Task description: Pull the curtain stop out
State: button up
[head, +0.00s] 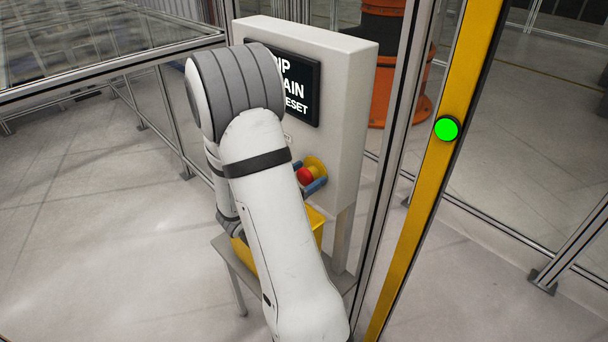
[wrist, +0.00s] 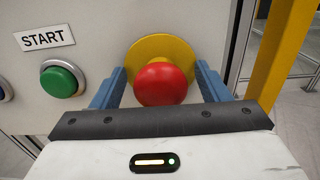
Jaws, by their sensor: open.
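The curtain stop is a red mushroom button (wrist: 161,84) on a round yellow base (wrist: 150,48), set on the light grey panel. It also shows in the head view as a red button (head: 304,175), partly hidden by my arm. My gripper (wrist: 161,92) is open, with one blue finger on each side of the red button. I cannot tell whether the fingers touch it. In the head view, the blue fingers (head: 314,182) show beside the button.
A green button (wrist: 60,79) under a START label (wrist: 45,37) is left of the stop. A black display (head: 300,90) is on the panel above. A yellow post (head: 440,160) with a green light (head: 446,129) stands to the right. A yellow container (head: 316,226) is below the panel.

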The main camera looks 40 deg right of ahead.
jog(key=shift+c, duration=0.2)
jog(key=c, duration=1.3)
jog(key=shift+a+f, duration=0.1)
jog(key=shift+a, duration=0.3)
jog(key=shift+a+b, duration=0.3)
jog(key=shift+a, duration=0.05)
jog(key=o, duration=1.2)
jog(key=shift+a, duration=0.15)
jog(key=shift+o, duration=0.7)
